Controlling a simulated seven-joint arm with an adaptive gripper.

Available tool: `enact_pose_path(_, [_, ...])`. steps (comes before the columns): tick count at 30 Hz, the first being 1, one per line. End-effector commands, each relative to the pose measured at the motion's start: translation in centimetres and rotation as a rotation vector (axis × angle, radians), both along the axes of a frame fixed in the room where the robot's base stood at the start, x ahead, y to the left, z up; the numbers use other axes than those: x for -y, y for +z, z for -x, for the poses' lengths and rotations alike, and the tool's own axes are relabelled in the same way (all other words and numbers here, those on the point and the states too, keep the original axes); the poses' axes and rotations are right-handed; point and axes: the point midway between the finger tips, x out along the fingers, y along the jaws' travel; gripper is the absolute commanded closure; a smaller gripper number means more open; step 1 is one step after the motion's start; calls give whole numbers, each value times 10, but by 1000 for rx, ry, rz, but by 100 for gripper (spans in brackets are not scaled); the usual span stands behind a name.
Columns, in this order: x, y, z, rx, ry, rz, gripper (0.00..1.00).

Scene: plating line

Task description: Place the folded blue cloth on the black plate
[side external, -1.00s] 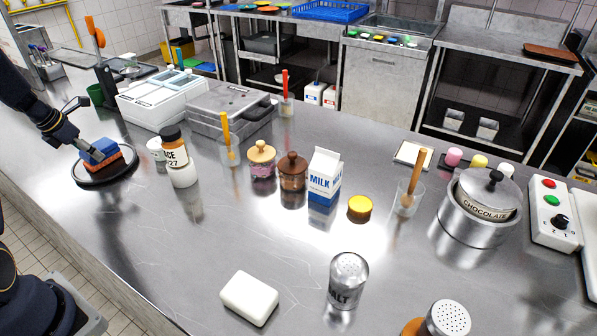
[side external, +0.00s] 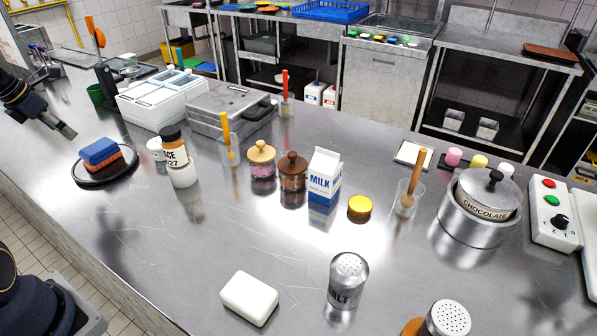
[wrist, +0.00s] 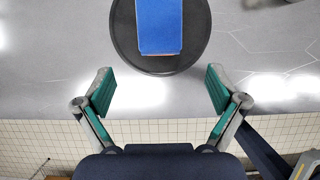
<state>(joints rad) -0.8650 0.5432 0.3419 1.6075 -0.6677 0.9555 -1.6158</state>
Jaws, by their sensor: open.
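The folded blue cloth (side external: 100,151) lies on top of an orange-brown block (side external: 104,164) on the black plate (side external: 92,181), at the left of the counter. In the wrist view the blue cloth (wrist: 159,24) covers the middle of the round black plate (wrist: 198,50). My gripper (side external: 70,133) is above and behind the plate in the side view, apart from the cloth. In the wrist view my gripper (wrist: 160,92) has its fingers spread wide with nothing between them.
An orange-labelled bottle (side external: 175,150) and a white jar (side external: 157,149) stand right of the plate. A white container box (side external: 155,105) stands behind. A milk carton (side external: 323,177) and jars stand mid-counter. The counter's front left is clear.

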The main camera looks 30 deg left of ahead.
Motion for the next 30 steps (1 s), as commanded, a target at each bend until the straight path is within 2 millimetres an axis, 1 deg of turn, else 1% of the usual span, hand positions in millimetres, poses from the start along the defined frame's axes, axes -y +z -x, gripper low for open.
enact_pose_path(1, [0,7,2,2,0,-2,5])
enact_pose_path(5, [2,19,6,1,-12,-5,5])
enact_pose_path(7, [15,29,0,6,-75,-25,5])
enact_pose_path(8, [25,35,-5,8,-127,-41,5])
enact_pose_path(10, [61,54,-19,18,-316,-104,5])
enact_pose_path(11, [82,64,-26,23,-426,-141,5])
enact_pose_path(12, [114,77,-33,30,-597,-201,5])
enact_pose_path(14, [169,95,-37,44,-888,-309,5])
enact_pose_path(15, [206,105,-35,52,-1094,-391,5])
enact_pose_path(17, [257,116,-25,63,-1403,-521,5])
enact_pose_path(18, [287,121,-14,70,-1605,-614,5])
enact_pose_path(20, [326,124,5,75,-1893,-757,5])
enact_pose_path(21, [346,124,18,75,-2068,-850,5])
enact_pose_path(24, [381,119,49,58,-2433,-1064,5])
enact_pose_path(25, [387,117,57,51,-2518,-1120,5])
enact_pose_path(27, [397,112,70,30,-2674,-1228,5])
enact_pose_path(30, [404,108,81,6,-2802,-1319,5])
